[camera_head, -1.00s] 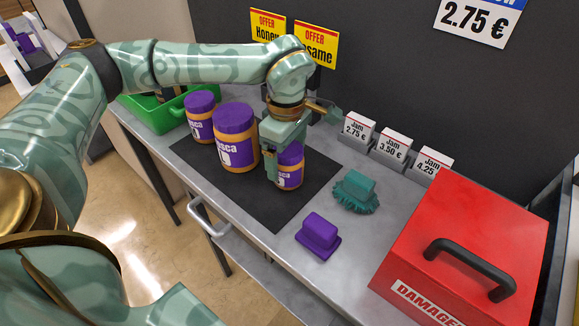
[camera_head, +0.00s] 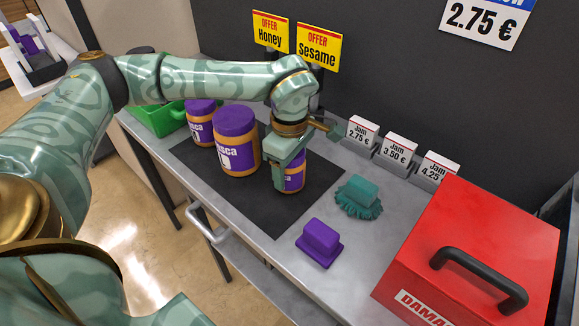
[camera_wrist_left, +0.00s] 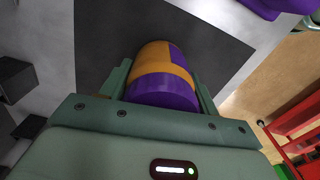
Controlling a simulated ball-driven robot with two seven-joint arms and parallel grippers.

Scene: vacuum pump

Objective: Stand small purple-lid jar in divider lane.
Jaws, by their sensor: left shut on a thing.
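The small purple-lid jar (camera_head: 295,177) has an orange body and a purple label. It stands on the black mat (camera_head: 248,197), partly hidden by my left gripper (camera_head: 283,180). My left gripper is shut on this jar, with a finger on each side. In the left wrist view the jar (camera_wrist_left: 161,75) sits between the two fingers of my gripper (camera_wrist_left: 161,90). A large purple-lid jar (camera_head: 236,140) and another smaller one (camera_head: 201,120) stand to its left. A divider tray (camera_head: 45,70) shows at the far upper left, with purple things in it. My right gripper is not in view.
A teal brush (camera_head: 358,197) and a purple block-like object (camera_head: 319,242) lie right of the mat. A red box (camera_head: 475,240) fills the right end. Price cards (camera_head: 400,150) line the back. A green crate (camera_head: 160,118) is at the left.

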